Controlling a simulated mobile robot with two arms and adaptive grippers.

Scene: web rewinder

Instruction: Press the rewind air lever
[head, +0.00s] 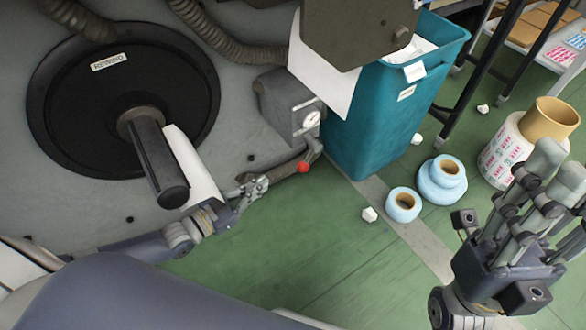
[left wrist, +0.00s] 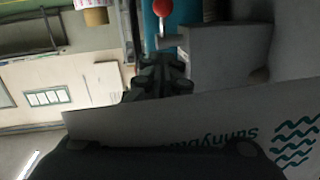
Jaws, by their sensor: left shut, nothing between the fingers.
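The rewind air lever has a red ball knob (head: 303,167) and hangs below a grey box with a round gauge (head: 290,105) on the machine face. My left gripper (head: 262,185) is shut and empty, just left of the knob and slightly lower, with a small gap visible. In the left wrist view the red knob (left wrist: 162,8) is at the top edge, beyond my shut left fingers (left wrist: 158,78). My right gripper (head: 540,175) is at the right, fingers extended and apart, holding nothing visible, far from the lever.
The black rewind disc with its shaft (head: 155,155) stands left of the lever. A teal bin (head: 365,120) stands close to its right. Label rolls (head: 440,180) and paper scraps lie on the green floor. A dark-legged table (head: 480,70) is behind.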

